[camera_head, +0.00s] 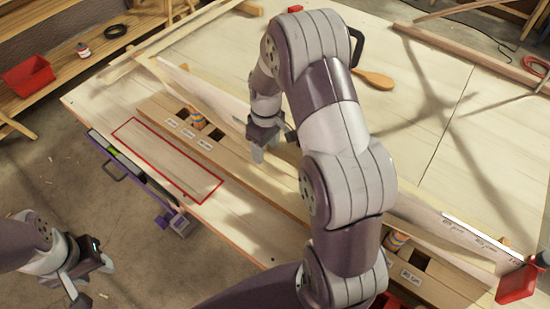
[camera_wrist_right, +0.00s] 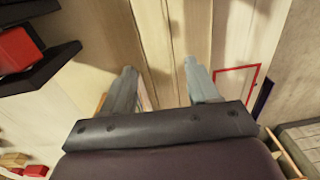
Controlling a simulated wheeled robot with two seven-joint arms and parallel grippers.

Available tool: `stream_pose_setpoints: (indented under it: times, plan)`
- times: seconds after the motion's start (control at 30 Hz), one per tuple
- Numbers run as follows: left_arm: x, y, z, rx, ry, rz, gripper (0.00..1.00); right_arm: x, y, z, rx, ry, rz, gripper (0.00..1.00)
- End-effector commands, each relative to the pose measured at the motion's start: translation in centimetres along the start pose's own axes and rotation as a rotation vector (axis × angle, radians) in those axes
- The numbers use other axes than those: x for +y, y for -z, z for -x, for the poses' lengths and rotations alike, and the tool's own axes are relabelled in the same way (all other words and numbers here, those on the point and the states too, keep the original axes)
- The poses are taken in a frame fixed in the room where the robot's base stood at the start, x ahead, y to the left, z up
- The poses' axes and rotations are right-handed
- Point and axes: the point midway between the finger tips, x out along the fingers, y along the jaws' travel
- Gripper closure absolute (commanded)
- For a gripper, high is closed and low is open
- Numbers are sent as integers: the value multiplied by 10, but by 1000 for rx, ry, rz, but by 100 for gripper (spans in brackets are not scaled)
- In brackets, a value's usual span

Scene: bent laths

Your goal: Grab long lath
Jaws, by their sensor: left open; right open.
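A long pale lath (camera_head: 205,92) stands on edge across the workbench, running from upper left toward lower right. My right arm hides its middle; a pale strip with writing (camera_head: 470,238) shows beyond the arm, and I cannot tell whether it is the same piece. My right gripper (camera_head: 262,150) points down beside the lath, above the slotted board (camera_head: 240,165). In the right wrist view its two fingers (camera_wrist_right: 161,85) are apart, with pale wood running lengthwise between and beyond them. My left gripper (camera_head: 88,284) is open and empty at lower left, off the bench.
A red outlined rectangle (camera_head: 215,190) marks the bench's near left part. Labelled slots and a striped cylinder (camera_head: 197,118) are on the board. A red clamp (camera_head: 517,283) is at lower right. A wooden paddle (camera_head: 374,78) lies behind my arm. The back right bench is mostly clear.

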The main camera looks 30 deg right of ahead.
Motion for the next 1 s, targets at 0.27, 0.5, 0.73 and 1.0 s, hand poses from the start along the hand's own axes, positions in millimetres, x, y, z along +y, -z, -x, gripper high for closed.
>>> stream_pose_setpoints:
  times: [0.27, 0.5, 0.73, 1.0]
  plan:
    - [0, 0, 1, -1, 0, 0, 57, 0, 0, -10, 1, 0, 0, 40]
    - [0, 0, 1, -1, 0, 0, 57, 0, 0, -10, 1, -1, 0, 100]
    - [0, 0, 1, -1, 0, 0, 57, 0, 0, -9, 1, -1, 0, 100]
    - [0, -1, -7, -1, 0, 0, 57, 0, 1, 16, 5, -4, 0, 100]
